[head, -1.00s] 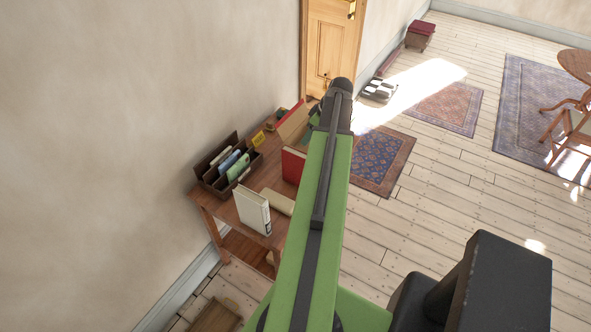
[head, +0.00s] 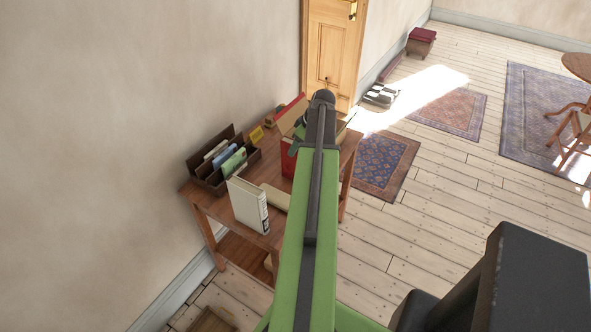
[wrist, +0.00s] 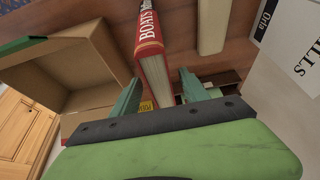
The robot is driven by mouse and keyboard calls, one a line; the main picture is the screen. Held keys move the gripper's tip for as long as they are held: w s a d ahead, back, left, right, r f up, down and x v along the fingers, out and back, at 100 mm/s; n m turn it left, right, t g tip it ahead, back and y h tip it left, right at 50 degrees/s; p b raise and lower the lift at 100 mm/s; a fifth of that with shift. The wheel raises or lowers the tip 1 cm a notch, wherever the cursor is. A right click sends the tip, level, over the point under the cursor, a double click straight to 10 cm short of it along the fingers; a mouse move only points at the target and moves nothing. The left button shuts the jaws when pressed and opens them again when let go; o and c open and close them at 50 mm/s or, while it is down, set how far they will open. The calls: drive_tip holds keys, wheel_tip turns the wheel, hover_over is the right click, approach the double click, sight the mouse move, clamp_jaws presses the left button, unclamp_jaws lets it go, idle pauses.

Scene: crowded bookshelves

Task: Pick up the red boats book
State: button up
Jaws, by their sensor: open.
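The red boats book (wrist: 148,48) stands upright on the wooden table, its spine lettered BOATS in the wrist view. Its pale page edges (wrist: 157,76) face my gripper. In the head view only a strip of the red book (head: 287,164) shows beside my arm, which hides the rest. My gripper (wrist: 162,76) is open and empty, with its two green fingers apart. In the wrist view the near end of the book lies between and just beyond the fingertips. I cannot tell whether they touch it.
An open cardboard box (wrist: 75,75) is left of the book in the wrist view. A cream book (wrist: 213,25) and a white upright book (head: 248,205) are on the other side. A dark organizer (head: 210,180) with several books stands against the wall on the table (head: 270,240).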

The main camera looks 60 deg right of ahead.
sight(288, 163)
drive_tip(key=b+x, duration=0.1)
drive_tip(key=x, duration=0.2)
drive_tip(key=shift+f+b, duration=0.15)
drive_tip(key=shift+b, duration=0.25)
drive_tip(key=shift+f, duration=0.25)
clamp_jaws()
idle(0.3)
idle(1.1)
